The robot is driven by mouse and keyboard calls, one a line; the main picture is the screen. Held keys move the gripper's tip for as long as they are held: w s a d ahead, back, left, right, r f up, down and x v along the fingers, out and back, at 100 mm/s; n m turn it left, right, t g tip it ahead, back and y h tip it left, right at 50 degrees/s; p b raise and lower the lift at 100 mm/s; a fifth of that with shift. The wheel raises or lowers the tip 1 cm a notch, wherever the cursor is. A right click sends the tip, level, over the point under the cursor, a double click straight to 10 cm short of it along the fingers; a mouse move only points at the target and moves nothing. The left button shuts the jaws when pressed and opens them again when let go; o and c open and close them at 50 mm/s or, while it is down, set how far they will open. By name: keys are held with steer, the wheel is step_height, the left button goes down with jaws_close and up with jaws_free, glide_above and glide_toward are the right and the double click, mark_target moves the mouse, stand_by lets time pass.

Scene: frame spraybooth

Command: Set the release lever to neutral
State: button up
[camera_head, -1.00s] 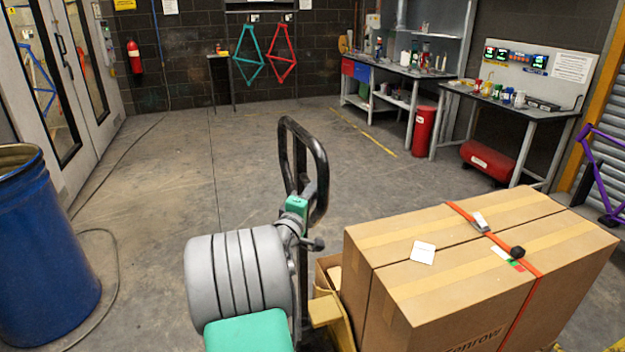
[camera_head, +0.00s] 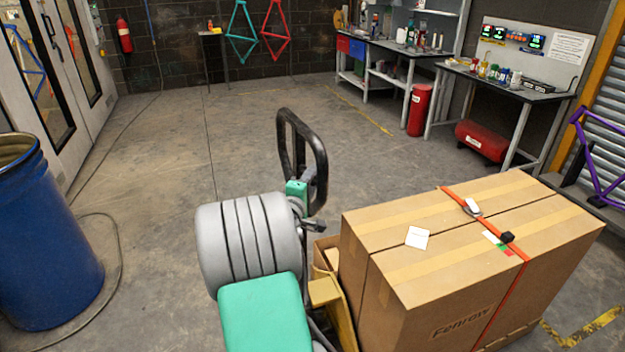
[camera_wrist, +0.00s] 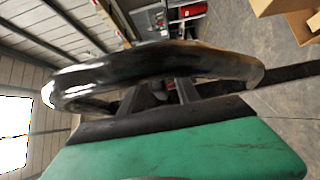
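A pallet truck's black loop handle (camera_head: 320,165) stands upright in the middle of the head view. It also crosses the wrist view as a thick black bar (camera_wrist: 90,78), very close to the camera. The release lever cannot be told apart from the dark parts at the handle. My gripper (camera_wrist: 157,88) has a green body with two dark fingers, which look apart. The handle bar covers part of the fingers, and contact with it cannot be judged. In the head view my gripper (camera_head: 299,187) is small and partly hidden at the loop's lower part, behind my grey arm.
A large strapped carton (camera_head: 450,250) sits right of the handle, beside a yellow part of the truck (camera_head: 325,292). A blue drum (camera_head: 45,250) stands at left, with a cable (camera_head: 110,225) on the floor. Benches (camera_head: 505,85) line the back right. The middle floor is clear.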

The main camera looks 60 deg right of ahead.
steer(key=s+a+b, duration=0.1)
steer(key=a+b, duration=0.1)
steer(key=a, duration=0.5)
steer(key=shift+s+a, duration=0.15)
steer(key=shift+a, duration=0.2)
